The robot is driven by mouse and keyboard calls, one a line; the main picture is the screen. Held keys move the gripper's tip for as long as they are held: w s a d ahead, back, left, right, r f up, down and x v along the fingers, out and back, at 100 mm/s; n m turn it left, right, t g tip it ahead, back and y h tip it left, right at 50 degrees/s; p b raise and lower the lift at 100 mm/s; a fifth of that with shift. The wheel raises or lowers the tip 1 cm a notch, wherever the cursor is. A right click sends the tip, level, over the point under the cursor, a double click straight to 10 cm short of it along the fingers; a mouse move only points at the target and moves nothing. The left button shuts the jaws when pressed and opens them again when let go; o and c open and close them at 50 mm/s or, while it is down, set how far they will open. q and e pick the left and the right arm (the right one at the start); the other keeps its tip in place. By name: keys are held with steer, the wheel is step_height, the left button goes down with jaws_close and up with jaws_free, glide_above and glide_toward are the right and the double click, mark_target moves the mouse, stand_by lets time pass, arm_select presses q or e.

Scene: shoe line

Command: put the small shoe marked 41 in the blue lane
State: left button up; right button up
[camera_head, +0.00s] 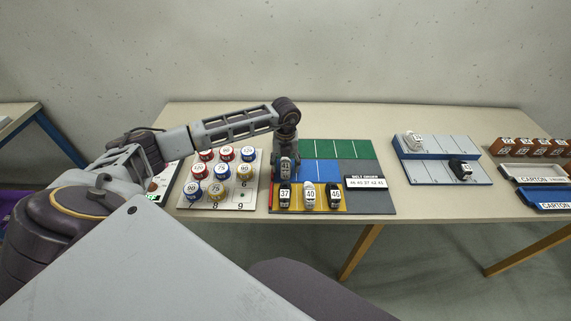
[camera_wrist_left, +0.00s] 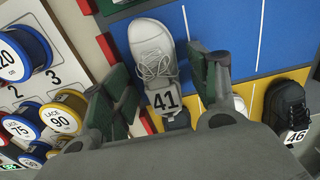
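The small grey-white shoe marked 41 (camera_wrist_left: 152,42) lies in the left part of the blue lane (camera_wrist_left: 225,28), its label towards the yellow lane. In the head view the shoe (camera_head: 286,172) is partly hidden under my left gripper (camera_head: 286,158). In the left wrist view the two fingers of my left gripper (camera_wrist_left: 160,85) stand on either side of the shoe's heel, apart, with narrow gaps beside it. The blue lane (camera_head: 323,170) is otherwise empty in the head view. My right gripper is not in view.
The yellow lane (camera_head: 355,193) in front holds shoes marked 37 (camera_head: 285,195), 40 (camera_head: 309,195) and 46 (camera_head: 334,194). The green lane (camera_head: 340,149) behind is empty. A card (camera_head: 366,183) lies right of the lanes. A board of lace spools (camera_head: 252,192) stands close on the left.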

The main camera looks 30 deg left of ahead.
mark_target(285, 162)
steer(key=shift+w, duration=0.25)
arm_select(q)
steer(key=shift+r, duration=0.15)
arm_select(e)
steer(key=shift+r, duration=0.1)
arm_select(q)
step_height(285, 162, up, 12)
steer(key=b, duration=0.1)
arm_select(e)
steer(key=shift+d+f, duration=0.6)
